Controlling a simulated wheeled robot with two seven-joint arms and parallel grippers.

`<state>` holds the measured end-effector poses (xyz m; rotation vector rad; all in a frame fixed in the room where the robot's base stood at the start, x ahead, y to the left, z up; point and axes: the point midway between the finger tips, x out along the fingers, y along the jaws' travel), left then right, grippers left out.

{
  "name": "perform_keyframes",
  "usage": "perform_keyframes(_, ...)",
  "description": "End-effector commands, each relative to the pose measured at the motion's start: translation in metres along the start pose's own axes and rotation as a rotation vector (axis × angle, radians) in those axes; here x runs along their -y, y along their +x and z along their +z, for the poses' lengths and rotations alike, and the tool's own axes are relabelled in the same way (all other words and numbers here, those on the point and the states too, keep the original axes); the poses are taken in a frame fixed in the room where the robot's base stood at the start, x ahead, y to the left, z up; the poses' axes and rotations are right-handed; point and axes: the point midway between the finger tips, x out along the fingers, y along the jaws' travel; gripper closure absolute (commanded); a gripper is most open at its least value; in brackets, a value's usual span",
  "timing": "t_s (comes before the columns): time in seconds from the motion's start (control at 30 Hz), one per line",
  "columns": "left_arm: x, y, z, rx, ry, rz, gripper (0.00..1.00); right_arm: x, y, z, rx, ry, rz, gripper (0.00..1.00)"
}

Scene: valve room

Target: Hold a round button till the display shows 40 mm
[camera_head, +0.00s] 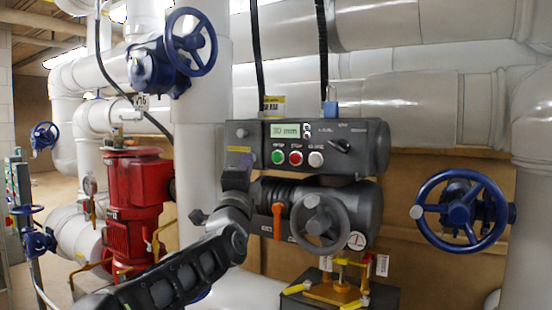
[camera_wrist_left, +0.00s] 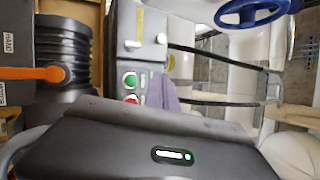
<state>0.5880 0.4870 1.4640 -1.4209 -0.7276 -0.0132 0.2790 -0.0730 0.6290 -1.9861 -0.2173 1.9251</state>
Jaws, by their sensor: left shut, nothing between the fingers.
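The dark control box (camera_head: 350,140) is mounted on the pipework and carries a lit display (camera_head: 285,130) that appears to read 30 mm. Below the display are a round green button (camera_head: 278,157), a red button (camera_head: 296,158) and a white button (camera_head: 316,159). The display is not readable there. My right gripper is out of view.
A blue handwheel (camera_head: 462,210) is at the right, another (camera_head: 190,42) at upper left. A red unit (camera_head: 137,195) stands left of my arm.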

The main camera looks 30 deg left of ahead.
Motion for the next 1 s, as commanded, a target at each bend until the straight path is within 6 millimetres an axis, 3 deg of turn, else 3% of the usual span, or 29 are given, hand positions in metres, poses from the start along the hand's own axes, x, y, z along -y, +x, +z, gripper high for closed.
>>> perform_keyframes(0.63, -0.028, 0.058, -0.031, -0.001, 0.000, 0.002, 1.00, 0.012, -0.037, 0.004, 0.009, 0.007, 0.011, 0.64)
perform_keyframes(1.0, -0.037, 0.068, -0.037, -0.001, -0.001, 0.001, 1.00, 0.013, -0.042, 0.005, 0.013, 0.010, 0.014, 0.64)
